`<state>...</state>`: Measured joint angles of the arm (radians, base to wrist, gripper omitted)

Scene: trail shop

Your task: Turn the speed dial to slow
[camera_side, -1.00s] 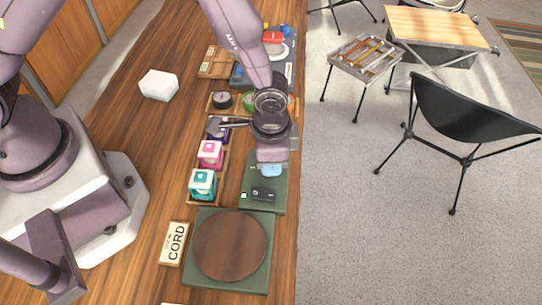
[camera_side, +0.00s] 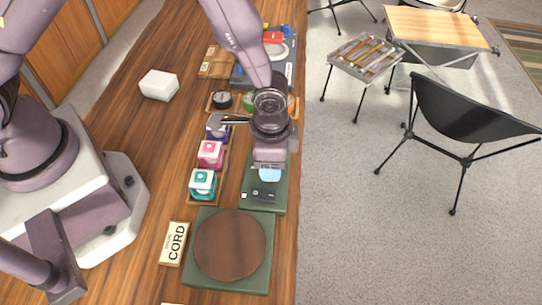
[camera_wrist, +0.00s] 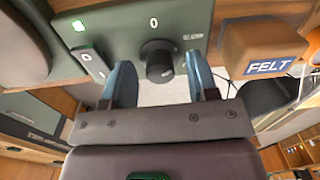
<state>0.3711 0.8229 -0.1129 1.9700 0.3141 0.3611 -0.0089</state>
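The speed dial (camera_wrist: 157,60) is a round black knob on a dark green control panel (camera_wrist: 125,18) in the wrist view. A white 0 is printed above it, and small lettering beside it is too small to read. My gripper (camera_wrist: 160,82) is open, with one blue-grey finger on each side of the dial. Clear gaps show between the fingers and the knob. In the side view my gripper (camera_side: 270,174) is low over the far part of the green panel (camera_side: 272,207) and hides the dial.
A block marked FELT (camera_wrist: 262,52) is close on the right. A round wooden disc (camera_side: 230,245) is in front of the panel. Teal (camera_side: 203,184) and pink (camera_side: 210,154) boxes stand left.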

